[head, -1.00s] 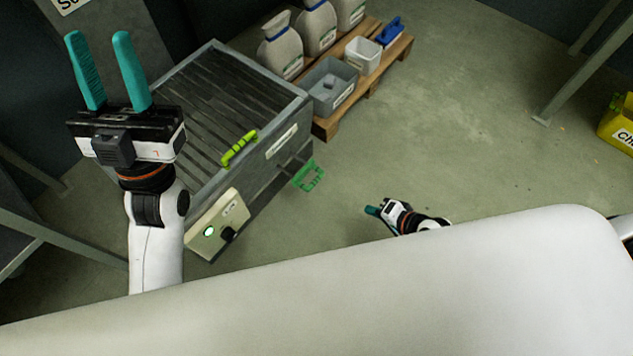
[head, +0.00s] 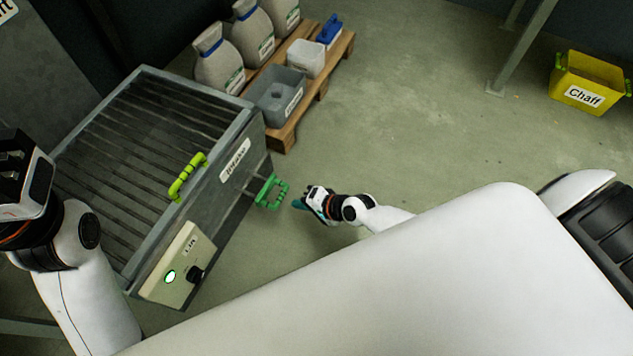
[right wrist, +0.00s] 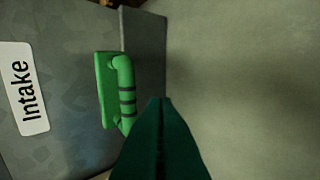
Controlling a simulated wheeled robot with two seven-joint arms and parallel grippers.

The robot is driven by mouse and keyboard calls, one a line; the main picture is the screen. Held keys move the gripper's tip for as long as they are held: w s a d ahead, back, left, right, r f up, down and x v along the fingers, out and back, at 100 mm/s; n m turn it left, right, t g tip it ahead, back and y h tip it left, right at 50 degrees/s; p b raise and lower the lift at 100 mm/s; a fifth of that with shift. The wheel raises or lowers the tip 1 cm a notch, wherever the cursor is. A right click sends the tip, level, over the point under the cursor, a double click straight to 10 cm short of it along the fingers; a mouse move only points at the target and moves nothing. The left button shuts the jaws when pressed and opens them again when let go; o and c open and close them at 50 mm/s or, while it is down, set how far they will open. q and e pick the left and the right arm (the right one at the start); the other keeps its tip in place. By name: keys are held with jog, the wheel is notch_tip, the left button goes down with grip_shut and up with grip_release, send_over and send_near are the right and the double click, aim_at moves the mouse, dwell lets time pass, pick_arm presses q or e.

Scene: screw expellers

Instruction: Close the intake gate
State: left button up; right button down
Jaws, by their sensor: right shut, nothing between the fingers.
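The intake gate's green handle (head: 272,192) stands out from the side of the grey slatted machine (head: 255,140), below the white Intake label (head: 235,160). In the right wrist view the green handle (right wrist: 126,90) has dark bands, and the Intake label (right wrist: 25,88) is to its left. My right gripper (head: 301,204) is shut and empty, just right of the handle. In the right wrist view its teal fingertips (right wrist: 160,102) show close beside the handle's lower end; I cannot tell whether they touch. My left gripper (head: 18,165) is cut off at the left edge, fingers unclear.
A lime handle (head: 187,177) and a control box (head: 172,266) with a lit green button and black knob are on the machine. A pallet (head: 318,90) with sacks and bins stands behind. A yellow Chaff crate (head: 588,82) is at the far right. Floor between is clear.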

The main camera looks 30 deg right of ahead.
aim_at(269, 192)
jog(key=shift+w+a+r, duration=0.3)
jog(key=shift+w+a, duration=0.35)
jog(key=shift+w, duration=0.15)
jog(key=w+a, duration=0.1)
jog(key=w, duration=0.1)
jog(key=w+a, duration=0.2)
jog(key=shift+w+a, duration=0.1)
jog(key=shift+a, duration=0.05)
